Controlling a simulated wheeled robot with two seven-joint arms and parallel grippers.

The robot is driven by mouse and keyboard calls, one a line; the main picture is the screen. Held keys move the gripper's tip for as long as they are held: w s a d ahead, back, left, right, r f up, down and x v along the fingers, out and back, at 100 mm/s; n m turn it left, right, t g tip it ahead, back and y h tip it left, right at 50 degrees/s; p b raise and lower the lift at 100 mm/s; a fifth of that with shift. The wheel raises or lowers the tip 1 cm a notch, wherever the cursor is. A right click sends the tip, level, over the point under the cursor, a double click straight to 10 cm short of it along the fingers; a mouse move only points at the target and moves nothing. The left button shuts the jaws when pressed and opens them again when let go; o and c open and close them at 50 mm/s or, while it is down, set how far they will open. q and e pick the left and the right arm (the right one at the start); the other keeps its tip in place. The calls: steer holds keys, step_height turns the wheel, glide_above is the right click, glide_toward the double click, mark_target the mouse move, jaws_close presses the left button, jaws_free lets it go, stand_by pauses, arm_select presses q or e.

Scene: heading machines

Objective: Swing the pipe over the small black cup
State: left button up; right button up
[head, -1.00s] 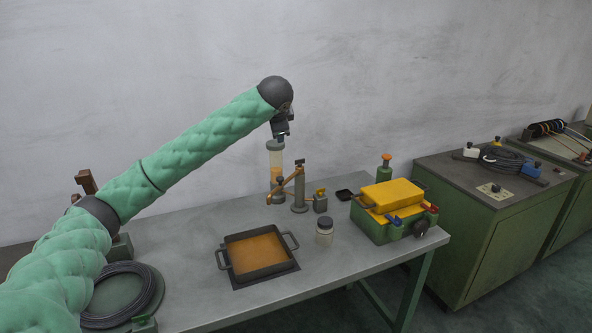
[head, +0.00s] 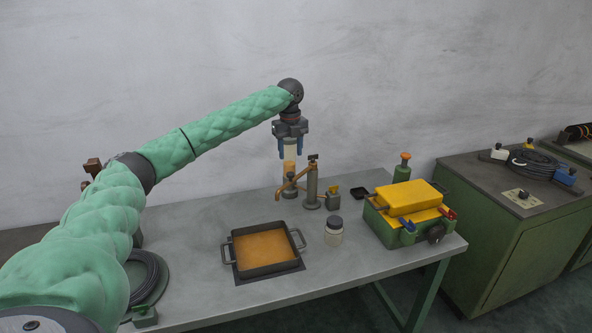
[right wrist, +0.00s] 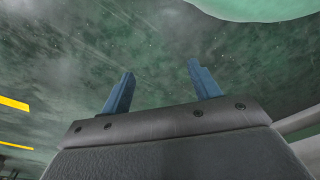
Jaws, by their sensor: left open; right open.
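The brown pipe (head: 286,190) is fixed to a grey upright post (head: 312,186) near the back of the table and points to the left of it. The small black cup (head: 360,193) sits on the table to the right of the post, apart from the pipe. My left gripper (head: 290,150) is open, pointing down with blue fingers, above the pipe and in front of or over a clear cylinder with orange contents (head: 290,174). I cannot tell if it touches the cylinder. My right gripper (right wrist: 161,67) is open and empty in the right wrist view, away from the table objects.
A black pan with orange contents (head: 235,262) and a dark-lidded jar (head: 334,236) stand in front. A cable coil (head: 150,275) lies at left.

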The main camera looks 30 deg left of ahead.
mark_target(290, 173)
arm_select(q)
steer(key=shift+s+a+r+m, duration=0.1)
steer(key=shift+s+m, duration=0.1)
steer(key=shift+m, duration=0.8)
steer(key=shift+w+f+m, duration=0.2)
steer(key=shift+f+m, duration=0.05)
steer(key=shift+m, duration=0.15)
steer(key=shift+s+f+p, duration=0.1)
steer(key=shift+f+p, duration=1.45)
steer(key=shift+f, duration=2.2)
arm_select(e)
step_height(290, 173, down, 5)
steer(key=s+d, duration=0.2)
steer(key=shift+s+d+t, duration=0.3)
steer(key=shift+t, duration=0.1)
arm_select(q)
steer(key=shift+c, duration=0.2)
jaws_close()
arm_select(e)
steer(key=shift+w+d, duration=0.1)
